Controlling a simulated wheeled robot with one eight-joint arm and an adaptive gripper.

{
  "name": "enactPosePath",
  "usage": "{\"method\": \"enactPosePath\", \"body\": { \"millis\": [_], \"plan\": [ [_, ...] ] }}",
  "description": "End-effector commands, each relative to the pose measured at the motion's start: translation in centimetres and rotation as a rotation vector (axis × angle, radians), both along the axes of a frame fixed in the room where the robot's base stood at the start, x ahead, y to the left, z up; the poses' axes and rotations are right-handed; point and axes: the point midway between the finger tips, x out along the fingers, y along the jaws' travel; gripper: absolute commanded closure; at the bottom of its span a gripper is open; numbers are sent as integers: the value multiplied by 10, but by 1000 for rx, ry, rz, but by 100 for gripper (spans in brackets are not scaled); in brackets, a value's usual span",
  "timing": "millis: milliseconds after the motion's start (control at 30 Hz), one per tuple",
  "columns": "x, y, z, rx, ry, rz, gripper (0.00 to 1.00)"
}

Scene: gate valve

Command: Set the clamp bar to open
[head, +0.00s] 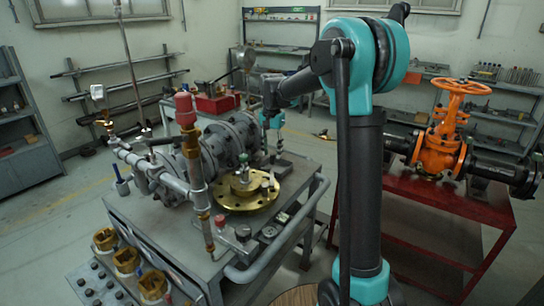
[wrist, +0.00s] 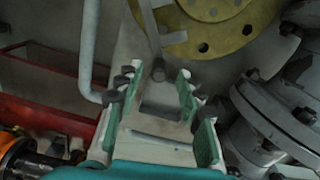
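A brass flange disc (head: 248,190) with bolt holes lies on the grey cart, with a small green-topped fitting at its middle. In the wrist view the brass disc (wrist: 235,35) shows at the top. A narrow grey bar (wrist: 151,28), which looks like the clamp bar, runs down beside it and ends in a dark round tip. My gripper (wrist: 158,82) is open, its green-padded fingers apart. The bar's tip shows between the fingertips; I cannot tell its depth or any contact. In the head view my gripper's fingers are too small to make out. The bar's set position cannot be told.
Grey flanged piping (head: 215,145) runs along the cart beside the disc. A red-capped upright fitting (head: 186,110) stands at its front. An orange gate valve (head: 442,145) sits on a red table at right. A curved grey rail (wrist: 86,50) runs left of my gripper.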

Motion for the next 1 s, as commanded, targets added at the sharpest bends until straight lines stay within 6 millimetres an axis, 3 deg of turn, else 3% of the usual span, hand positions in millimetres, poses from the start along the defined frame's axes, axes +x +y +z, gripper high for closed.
{"method": "enactPosePath", "body": {
  "millis": [300, 500, 1000],
  "plan": [
    [-1, 0, 65, 0, 0, 0, 62],
    [0, 0, 89, 0, 0, 0, 62],
    [-4, -3, 92, 1, -4, 5, 62]
  ]
}}
